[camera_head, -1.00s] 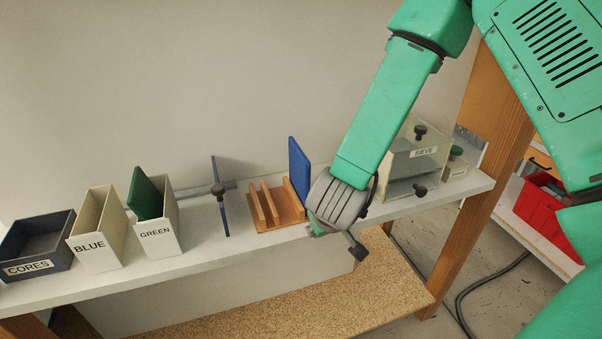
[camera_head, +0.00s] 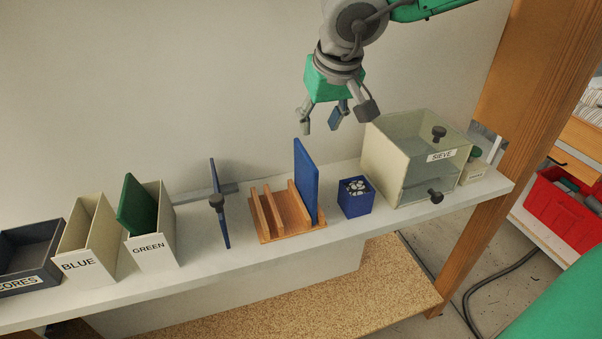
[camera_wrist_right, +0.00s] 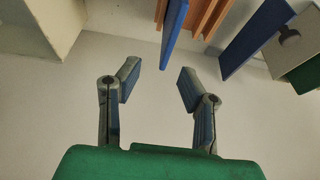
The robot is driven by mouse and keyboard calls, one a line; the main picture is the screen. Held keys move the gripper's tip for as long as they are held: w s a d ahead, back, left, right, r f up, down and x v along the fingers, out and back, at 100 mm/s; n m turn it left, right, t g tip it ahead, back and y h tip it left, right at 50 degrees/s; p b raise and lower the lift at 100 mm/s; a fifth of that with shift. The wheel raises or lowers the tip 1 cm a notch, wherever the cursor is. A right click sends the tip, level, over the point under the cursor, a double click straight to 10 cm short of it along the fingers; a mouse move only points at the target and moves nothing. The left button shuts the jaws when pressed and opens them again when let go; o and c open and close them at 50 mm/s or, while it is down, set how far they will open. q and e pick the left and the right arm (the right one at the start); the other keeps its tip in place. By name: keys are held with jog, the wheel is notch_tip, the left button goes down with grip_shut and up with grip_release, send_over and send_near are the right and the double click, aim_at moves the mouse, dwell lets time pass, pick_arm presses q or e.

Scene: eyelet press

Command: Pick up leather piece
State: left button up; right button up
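No piece is labelled leather. A flat blue piece (camera_head: 306,182) stands upright at the right side of the wooden slotted rack (camera_head: 264,238) on the shelf. A flat green piece (camera_head: 138,206) leans in the GREEN bin (camera_head: 153,252). My right gripper (camera_head: 337,118) hangs above the shelf near the wall, up and right of the blue piece, with fingers apart and nothing between them. In the right wrist view the blue piece (camera_wrist_right: 173,32) shows at the top, beyond the open fingertips (camera_wrist_right: 157,85) and clear of them. My left gripper is out of view.
A small blue box (camera_head: 356,205) with whitish contents stands between the rack and the clear SIEVE box (camera_head: 405,165). The BLUE bin (camera_head: 80,263) and CORES tray (camera_head: 25,265) are further left.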

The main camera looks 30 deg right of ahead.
aim_at(302, 165)
jog(key=w+f, duration=0.1)
jog(key=f, duration=0.1)
jog(key=a+f+b, duration=0.1)
jog(key=f, duration=0.1)
jog(key=w+f+b, duration=0.1)
jog(key=f, duration=0.2)
jog(key=shift+w+a, duration=0.25)
jog(key=shift+w, duration=0.05)
jog(key=shift+d+f, duration=0.25)
jog(key=shift+d, duration=0.2)
jog(key=b+x, duration=0.2)
jog(key=x, duration=0.3)
jog(key=shift+w+d, duration=0.1)
jog(key=shift+d, duration=0.05)
jog(key=shift+w+a, duration=0.15)
jog(key=shift+a, duration=0.05)
jog(key=shift+a+r, duration=0.2)
jog(key=shift+a, duration=0.2)
jog(key=shift+d+f, duration=0.25)
jog(key=shift+d, duration=0.4)
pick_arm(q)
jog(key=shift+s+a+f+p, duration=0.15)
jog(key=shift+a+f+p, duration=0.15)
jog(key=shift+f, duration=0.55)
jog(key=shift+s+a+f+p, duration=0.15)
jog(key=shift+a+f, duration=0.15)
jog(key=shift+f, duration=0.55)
pick_arm(e)
jog(key=shift+a, duration=0.55)
